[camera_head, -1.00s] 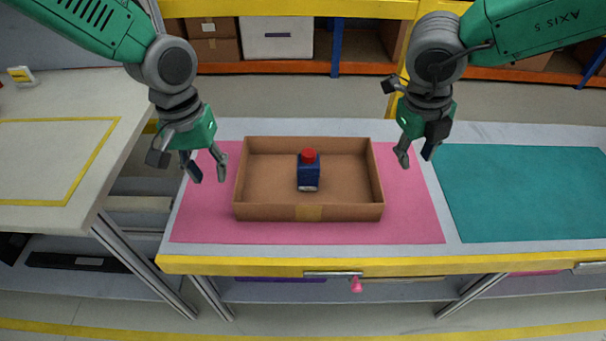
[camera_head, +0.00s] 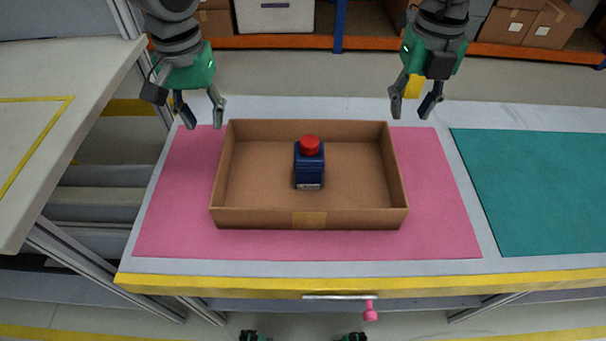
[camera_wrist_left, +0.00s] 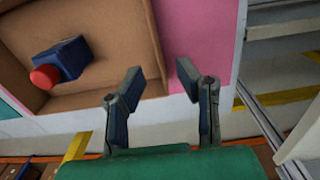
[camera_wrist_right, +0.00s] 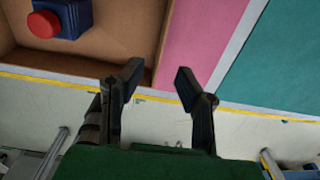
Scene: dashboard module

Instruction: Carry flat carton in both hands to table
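The flat carton (camera_head: 308,218) is an open, shallow brown box lying on the pink mat (camera_head: 440,235) on the table. A blue bottle with a red cap (camera_head: 310,165) stands inside it. My left gripper (camera_head: 205,118) is open and empty above the table's far edge, beyond the carton's far left corner. My right gripper (camera_head: 412,112) is open and empty beyond its far right corner. In the right wrist view the carton's wall (camera_wrist_right: 165,40) is close to the left finger.
A teal mat (camera_head: 545,190) lies on the right of the same table. A white table with a yellow outline (camera_head: 60,120) stands at the left, across a gap. A pink knob (camera_head: 370,310) hangs below the near yellow edge. Shelves with boxes (camera_head: 530,22) stand behind.

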